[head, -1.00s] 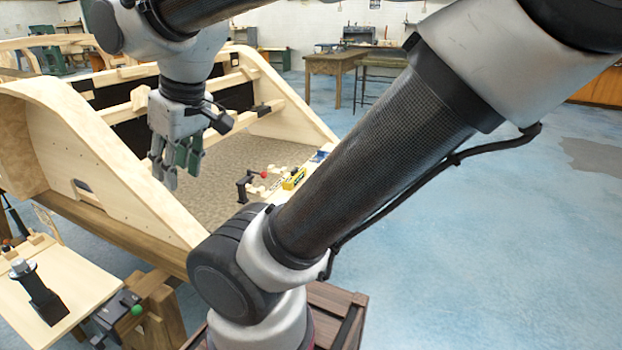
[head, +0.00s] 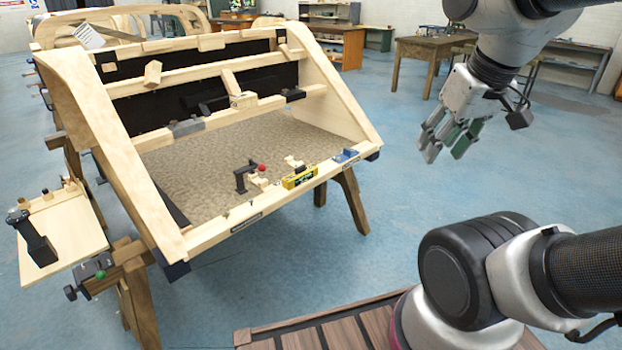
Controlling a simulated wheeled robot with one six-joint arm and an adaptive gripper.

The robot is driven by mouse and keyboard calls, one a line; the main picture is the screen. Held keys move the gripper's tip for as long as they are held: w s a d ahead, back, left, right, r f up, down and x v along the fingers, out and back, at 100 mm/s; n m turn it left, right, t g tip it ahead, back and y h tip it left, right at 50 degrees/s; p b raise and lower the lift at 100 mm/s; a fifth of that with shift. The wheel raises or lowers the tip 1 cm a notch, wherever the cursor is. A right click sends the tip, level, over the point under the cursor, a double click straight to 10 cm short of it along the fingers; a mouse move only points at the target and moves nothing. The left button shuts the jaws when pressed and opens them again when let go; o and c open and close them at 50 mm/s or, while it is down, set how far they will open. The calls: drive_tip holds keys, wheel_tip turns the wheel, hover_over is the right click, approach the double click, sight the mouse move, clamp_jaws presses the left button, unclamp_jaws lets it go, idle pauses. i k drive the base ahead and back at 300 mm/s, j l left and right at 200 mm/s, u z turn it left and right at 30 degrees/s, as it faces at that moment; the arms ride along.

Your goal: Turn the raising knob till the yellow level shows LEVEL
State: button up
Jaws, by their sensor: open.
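The yellow level (head: 299,177) lies on the front rail of the wooden bodyframe, near its right part. Its display is too small to read. A red knob (head: 262,167) sits on a black clamp-like piece left of the level. A green knob (head: 100,274) is on a dark vise at the lower left. I cannot tell which of these, if either, is the raising knob. My gripper (head: 446,151) is open and empty, pointing down, at the upper right, well apart from the bodyframe and the level in the picture.
The wooden bodyframe (head: 110,130) stands on wooden trestle legs. A blue tool (head: 346,155) lies right of the level. A small side board (head: 62,235) with a black tool is at the left. Blue floor (head: 390,205) between the bodyframe and my arm is clear.

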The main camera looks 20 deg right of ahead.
sight(70, 293)
drive_tip(key=l+u, duration=0.1)
drive_tip(key=u, duration=1.3)
drive_tip(key=i+j+z, duration=0.1)
drive_tip(key=j, duration=0.3)
drive_tip(key=i+j+z, duration=0.1)
drive_tip(key=j, duration=0.35)
drive_tip(key=i+j+z, duration=0.15)
drive_tip(key=j, duration=0.25)
drive_tip(key=i+j+z, duration=0.1)
drive_tip(key=j, duration=0.35)
drive_tip(key=i+j, duration=1.1)
drive_tip(key=z, duration=0.05)
